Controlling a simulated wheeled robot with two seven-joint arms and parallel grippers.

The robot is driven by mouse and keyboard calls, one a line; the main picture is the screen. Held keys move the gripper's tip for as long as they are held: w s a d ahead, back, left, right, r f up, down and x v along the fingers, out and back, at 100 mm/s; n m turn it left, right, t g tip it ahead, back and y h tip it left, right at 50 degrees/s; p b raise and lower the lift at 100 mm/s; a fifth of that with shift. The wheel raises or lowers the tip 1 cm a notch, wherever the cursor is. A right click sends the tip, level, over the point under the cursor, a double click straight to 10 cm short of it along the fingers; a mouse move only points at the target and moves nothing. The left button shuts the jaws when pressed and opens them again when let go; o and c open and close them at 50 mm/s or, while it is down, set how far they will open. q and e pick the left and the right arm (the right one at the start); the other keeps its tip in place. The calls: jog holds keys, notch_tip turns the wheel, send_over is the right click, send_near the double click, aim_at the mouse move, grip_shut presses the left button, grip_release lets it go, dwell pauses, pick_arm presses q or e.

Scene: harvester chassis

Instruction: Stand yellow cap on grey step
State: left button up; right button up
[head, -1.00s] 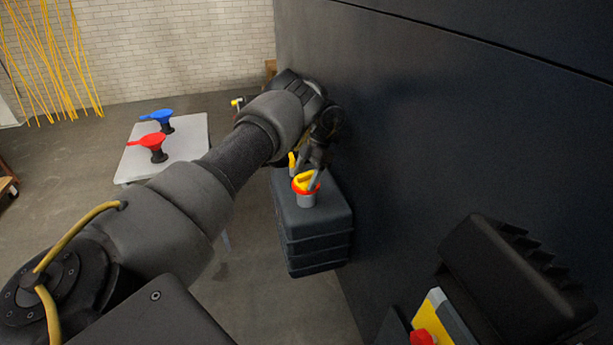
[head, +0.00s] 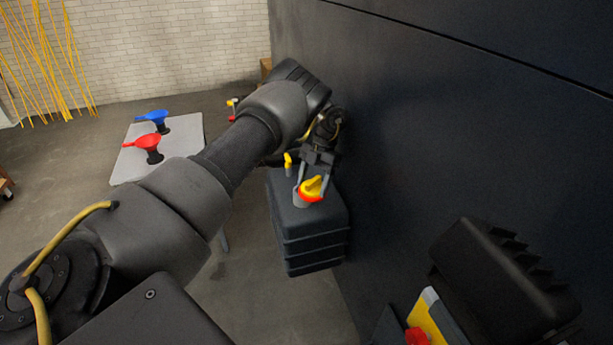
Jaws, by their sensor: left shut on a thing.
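The yellow cap (head: 313,187) has a red-orange rim and is in the middle of the head view. My left gripper (head: 314,177) reaches down from above and is shut on it. The cap is tilted and overlaps the short grey filler neck (head: 299,198) on top of the dark tank (head: 308,231). The neck's left side shows bare. I cannot tell whether the cap still touches it. A dark block with a toothed edge (head: 503,270) is at the lower right; I cannot tell whether it is the grey step. My right gripper is not in view.
A dark chassis wall (head: 440,130) rises right behind the tank. A small yellow piece (head: 288,159) stands at the tank's back. A yellow-and-grey part with a red knob (head: 416,337) is at lower right.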

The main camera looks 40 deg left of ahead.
pick_arm(q)
jog(key=s+d+n+t+h+b, duration=0.1)
jog(key=s+d+n+t, duration=0.2)
jog(key=s+d+n, duration=0.4)
jog(key=s+d+r+n+t+h+b, duration=0.1)
jog(key=s+d+n+t, duration=0.3)
jog(key=n, duration=1.4)
jog(key=s+d+h, duration=0.1)
jog(key=s+d, duration=0.2)
jog(key=d, duration=0.4)
jog(key=shift+s+d+r+h, duration=0.15)
jog(key=shift+d+r+h, duration=0.15)
